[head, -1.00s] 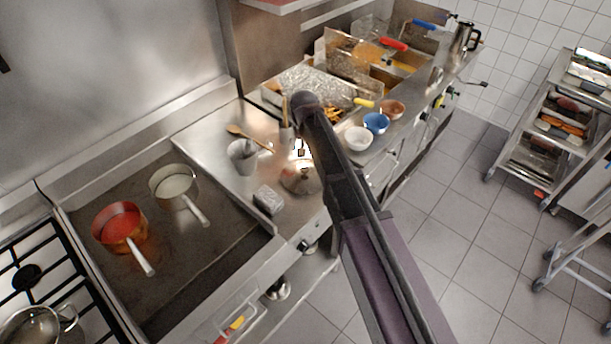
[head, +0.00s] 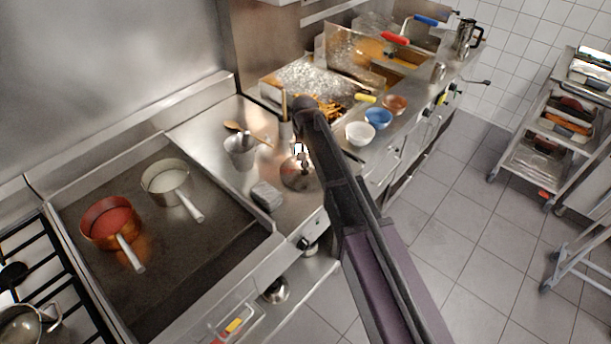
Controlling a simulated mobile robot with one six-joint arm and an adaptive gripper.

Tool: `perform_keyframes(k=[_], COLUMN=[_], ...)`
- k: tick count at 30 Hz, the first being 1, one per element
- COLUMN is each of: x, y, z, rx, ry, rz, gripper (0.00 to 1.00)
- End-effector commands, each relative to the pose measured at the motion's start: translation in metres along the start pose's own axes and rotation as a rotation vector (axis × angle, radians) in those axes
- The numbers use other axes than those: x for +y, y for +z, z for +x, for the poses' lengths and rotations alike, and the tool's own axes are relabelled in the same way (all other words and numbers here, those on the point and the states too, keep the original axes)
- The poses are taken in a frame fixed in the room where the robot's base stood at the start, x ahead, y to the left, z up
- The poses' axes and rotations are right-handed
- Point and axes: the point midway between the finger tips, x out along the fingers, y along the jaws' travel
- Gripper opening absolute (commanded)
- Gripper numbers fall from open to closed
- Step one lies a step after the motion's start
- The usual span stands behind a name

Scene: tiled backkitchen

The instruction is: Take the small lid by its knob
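The small round metal lid (head: 297,176) lies on the steel counter, below the end of my arm in the head view. Its dark knob shows faintly at its top. My gripper (head: 300,150) points down just above the lid, at the knob. The gripper is small and partly hidden behind my arm's end, so I cannot tell whether its fingers are open or shut, or whether they touch the knob.
A grey block (head: 267,196) and a metal cup (head: 240,151) stand left of the lid. A white bowl (head: 359,134) and a blue bowl (head: 378,118) are to the right. A red pot (head: 110,222) and a white-filled pot (head: 166,180) sit on the griddle.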

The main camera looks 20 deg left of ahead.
Motion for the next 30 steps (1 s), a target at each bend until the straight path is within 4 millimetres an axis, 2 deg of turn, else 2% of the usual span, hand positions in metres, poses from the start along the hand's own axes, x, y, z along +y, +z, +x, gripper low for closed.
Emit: perform_keyframes(k=[1, 9, 30], x=[0.0, 0.0, -0.001], y=[0.0, 0.0, -0.001], z=[0.008, 0.025, 0.032], rx=[0.0, 0.0, 0.0], ry=[0.0, 0.0, 0.0], rz=[0.0, 0.0, 0.0], gripper=[0.88, 0.88, 0.88])
